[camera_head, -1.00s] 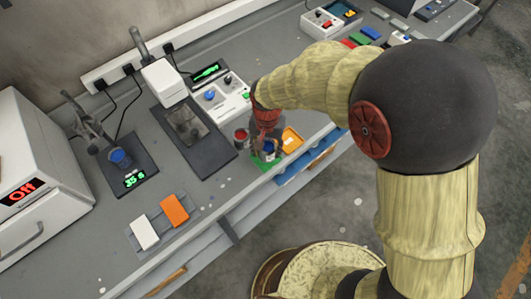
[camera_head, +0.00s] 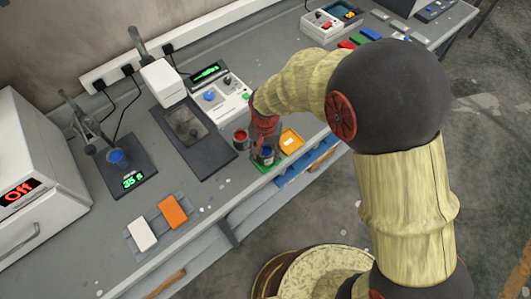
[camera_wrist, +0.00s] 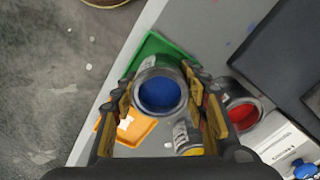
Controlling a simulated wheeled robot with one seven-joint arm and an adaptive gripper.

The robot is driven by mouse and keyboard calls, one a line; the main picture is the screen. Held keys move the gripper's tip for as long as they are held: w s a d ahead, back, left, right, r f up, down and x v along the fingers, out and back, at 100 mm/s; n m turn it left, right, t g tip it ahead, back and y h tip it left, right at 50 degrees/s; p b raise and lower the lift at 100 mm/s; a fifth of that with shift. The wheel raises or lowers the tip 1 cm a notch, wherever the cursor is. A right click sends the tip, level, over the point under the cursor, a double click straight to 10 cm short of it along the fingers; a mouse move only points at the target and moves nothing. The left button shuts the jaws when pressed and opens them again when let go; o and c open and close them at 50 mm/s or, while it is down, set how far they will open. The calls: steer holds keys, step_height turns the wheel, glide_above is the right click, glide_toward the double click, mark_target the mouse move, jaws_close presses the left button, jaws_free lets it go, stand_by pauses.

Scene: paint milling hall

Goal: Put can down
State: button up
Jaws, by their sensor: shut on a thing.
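My gripper (camera_head: 265,143) is shut on an open grey can of blue paint (camera_wrist: 160,94), with one finger on each side of it in the wrist view. The can is upright and also shows below the fingers in the head view (camera_head: 267,153). It is over the green tray (camera_wrist: 158,45), which lies at the bench's front edge and also shows in the head view (camera_head: 268,163). I cannot tell whether the can's base touches the tray.
A can of red paint (camera_head: 241,138) stands close to the left of my gripper. An orange tray (camera_head: 291,140) lies right of the green one. Another small container (camera_wrist: 187,136) is close to the held can. A white control box (camera_head: 222,101) stands behind.

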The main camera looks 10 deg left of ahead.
steer(key=shift+s+d+f, duration=0.1)
steer(key=shift+s+f, duration=0.05)
steer(key=shift+f, duration=0.2)
steer(key=o, duration=1.3)
steer(key=shift+f, duration=0.15)
steer(key=shift+c, duration=0.2)
step_height(320, 180, up, 13)
steer(key=p, duration=0.2)
steer(key=shift+p, duration=0.35)
